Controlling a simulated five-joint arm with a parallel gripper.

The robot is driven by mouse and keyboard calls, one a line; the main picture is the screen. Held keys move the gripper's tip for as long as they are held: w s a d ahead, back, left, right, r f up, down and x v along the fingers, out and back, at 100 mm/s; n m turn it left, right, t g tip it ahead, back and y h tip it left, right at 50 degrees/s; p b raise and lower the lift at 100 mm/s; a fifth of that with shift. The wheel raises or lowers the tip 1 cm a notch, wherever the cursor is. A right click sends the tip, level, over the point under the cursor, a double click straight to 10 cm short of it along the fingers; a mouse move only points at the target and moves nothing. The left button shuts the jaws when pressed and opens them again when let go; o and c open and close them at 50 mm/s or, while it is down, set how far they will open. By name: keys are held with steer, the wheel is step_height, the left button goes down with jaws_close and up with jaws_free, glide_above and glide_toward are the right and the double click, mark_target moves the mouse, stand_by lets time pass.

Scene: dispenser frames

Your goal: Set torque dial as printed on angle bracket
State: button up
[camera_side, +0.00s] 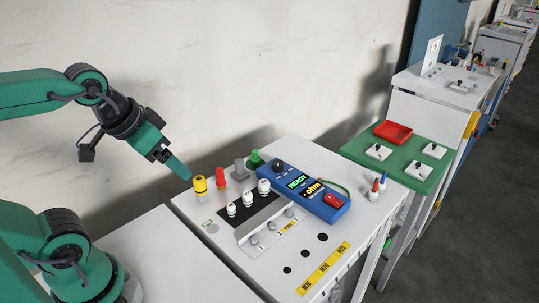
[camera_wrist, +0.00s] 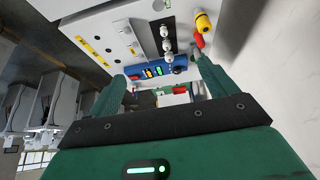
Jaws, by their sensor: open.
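My gripper (camera_side: 177,165) hangs above the back left corner of the white bench, close to a yellow-topped cylinder, with nothing visible in its jaws. Its two fingers stand apart in the wrist view (camera_wrist: 160,78). A blue box (camera_side: 311,196) lies on the bench, with a black knob (camera_side: 279,165), a lit display (camera_side: 300,182) reading "READY" and a red switch (camera_side: 333,200). The blue box also shows beyond the fingers in the wrist view (camera_wrist: 148,71). I cannot make out the knob's setting.
Yellow (camera_side: 200,185), red (camera_side: 221,179), grey (camera_side: 239,169) and green (camera_side: 255,160) pieces line the bench's back left. White-topped fittings (camera_side: 248,199) stand before the box. A yellow label strip (camera_side: 323,268) lies at the front. A green table (camera_side: 400,152) with a red tray (camera_side: 393,132) stands right.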

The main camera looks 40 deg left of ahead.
steer(key=shift+w+r, duration=0.2)
steer(key=shift+w, duration=0.1)
steer(key=c, duration=0.5)
steer(key=m+g, duration=0.6)
steer(key=m, duration=0.1)
glide_above(278, 163)
step_height(278, 163, down, 12)
steer(key=shift+f, duration=0.2)
steer(key=shift+w+f, duration=0.1)
steer(key=shift+f, duration=0.2)
steer(key=shift+f, duration=0.15)
steer(key=shift+f, duration=3.75)
